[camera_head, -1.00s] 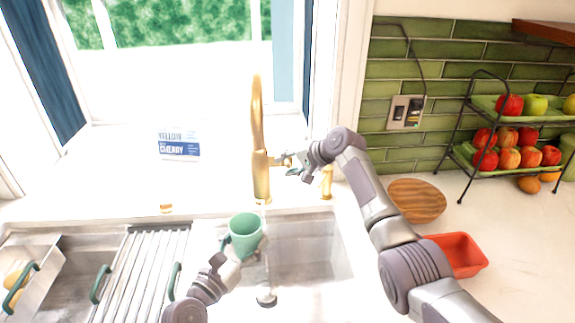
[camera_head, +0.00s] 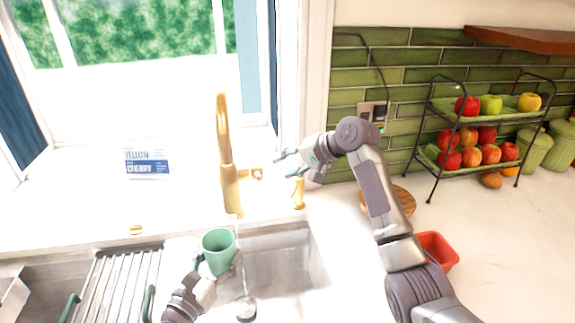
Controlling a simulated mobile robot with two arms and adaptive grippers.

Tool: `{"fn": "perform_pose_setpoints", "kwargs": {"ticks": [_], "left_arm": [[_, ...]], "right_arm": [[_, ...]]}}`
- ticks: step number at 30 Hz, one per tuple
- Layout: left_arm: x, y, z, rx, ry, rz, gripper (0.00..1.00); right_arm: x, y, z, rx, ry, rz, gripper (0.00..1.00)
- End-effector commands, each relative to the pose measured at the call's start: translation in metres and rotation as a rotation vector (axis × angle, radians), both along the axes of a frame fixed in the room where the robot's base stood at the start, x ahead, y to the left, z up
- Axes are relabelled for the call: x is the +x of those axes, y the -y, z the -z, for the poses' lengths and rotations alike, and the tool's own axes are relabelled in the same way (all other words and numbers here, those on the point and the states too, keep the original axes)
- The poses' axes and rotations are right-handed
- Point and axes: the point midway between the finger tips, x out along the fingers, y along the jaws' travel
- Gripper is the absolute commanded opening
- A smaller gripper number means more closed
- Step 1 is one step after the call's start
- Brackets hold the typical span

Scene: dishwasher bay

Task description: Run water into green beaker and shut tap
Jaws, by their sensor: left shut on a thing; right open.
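The green beaker (camera_head: 217,253) is upright over the sink (camera_head: 285,262), just below and left of the tap's base. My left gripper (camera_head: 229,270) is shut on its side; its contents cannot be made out. The gold tap (camera_head: 225,150) stands behind the sink. A small gold handle (camera_head: 257,173) shows to the right of its body. A faint pale streak is near the beaker's right rim; I cannot tell whether it is running water. My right gripper (camera_head: 287,165) is open and empty, to the right of the handle and apart from it.
A gold dispenser (camera_head: 298,193) stands just below my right gripper. A drying rack (camera_head: 125,280) lies left of the beaker. On the right counter are a wooden board (camera_head: 404,201), a red tray (camera_head: 440,249) and a fruit stand (camera_head: 433,165). A boxed sign (camera_head: 148,163) stands at the window.

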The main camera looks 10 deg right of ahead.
Motion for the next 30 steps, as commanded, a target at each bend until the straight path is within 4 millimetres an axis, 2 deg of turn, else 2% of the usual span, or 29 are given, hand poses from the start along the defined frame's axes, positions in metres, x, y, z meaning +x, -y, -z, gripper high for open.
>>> {"fn": "perform_pose_setpoints", "kwargs": {"ticks": [8,19,30], "left_arm": [[0.002,0.001,-0.001,-0.001,0.001,0.000,0.35],[0.059,0.036,-0.001,0.001,0.002,0.000,0.35],[0.063,0.039,0.000,0.000,0.000,-0.001,0.35]], "right_arm": [[0.000,0.000,0.000,0.001,-0.001,0.001,0.41],[0.000,0.000,0.000,0.001,-0.001,0.001,0.41],[0.000,0.000,0.000,0.001,-0.001,0.001,0.41]]}}
